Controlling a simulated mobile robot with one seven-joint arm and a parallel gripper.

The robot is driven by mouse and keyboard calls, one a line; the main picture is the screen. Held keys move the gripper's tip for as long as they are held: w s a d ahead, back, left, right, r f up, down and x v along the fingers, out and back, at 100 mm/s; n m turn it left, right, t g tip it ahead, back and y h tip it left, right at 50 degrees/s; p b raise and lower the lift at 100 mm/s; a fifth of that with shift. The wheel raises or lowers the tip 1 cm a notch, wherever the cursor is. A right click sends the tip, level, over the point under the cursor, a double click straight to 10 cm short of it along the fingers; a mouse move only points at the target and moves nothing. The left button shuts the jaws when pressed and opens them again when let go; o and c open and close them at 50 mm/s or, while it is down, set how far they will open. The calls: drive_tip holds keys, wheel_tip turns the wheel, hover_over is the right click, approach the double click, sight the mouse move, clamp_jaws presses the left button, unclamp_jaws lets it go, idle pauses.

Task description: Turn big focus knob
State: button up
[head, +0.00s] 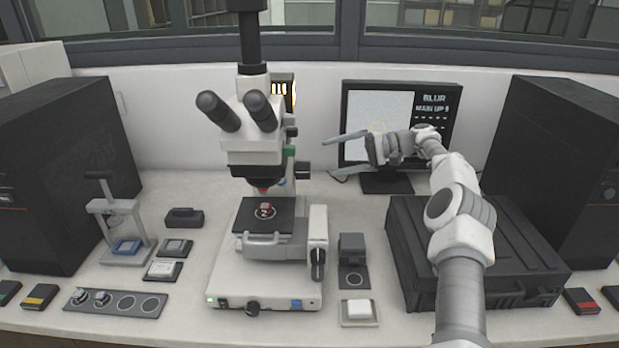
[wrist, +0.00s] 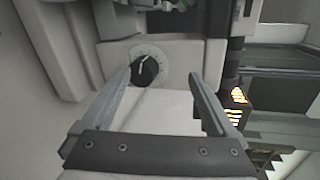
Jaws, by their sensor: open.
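The microscope (head: 256,150) stands mid-bench. A black knob (head: 302,170) sticks out from the right of its column, and another dark knob (head: 317,262) sits on the right side of its base. My gripper (head: 347,154) is open and empty, right of the column, fingers pointing left. In the wrist view, a round black knob (wrist: 147,70) with a white pointer line and a pale dial ring shows beyond the fingers of my gripper (wrist: 160,85), nearer the left one. The fingers are not closed around it. I cannot tell which head-view knob this is.
A monitor (head: 430,112) reading "BLUR" stands behind my gripper. A black case (head: 410,255) lies below my arm. A small dark block (head: 351,248) and a white square piece (head: 358,310) sit right of the microscope base. An orange-lit panel (wrist: 237,97) is at right in the wrist view.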

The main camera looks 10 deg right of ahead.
sight(309, 170)
wheel_tip(309, 170, down, 6)
drive_tip(key=w+r+n+t+y+b, duration=0.15)
drive_tip(key=n+b, duration=0.45)
drive_tip(key=n, duration=1.2)
drive_tip(key=shift+y, duration=0.45)
drive_tip(key=shift+w+f+b+x, duration=0.15)
drive_tip(key=shift+f+b+x, duration=0.1)
drive_tip(key=shift+x, duration=1.45)
drive_tip(key=shift+w+f+b+x, duration=0.1)
drive_tip(key=shift+f+x, duration=0.1)
drive_tip(key=shift+x, duration=1.55)
drive_tip(key=shift+c, duration=0.2)
drive_tip(key=c, duration=1.3)
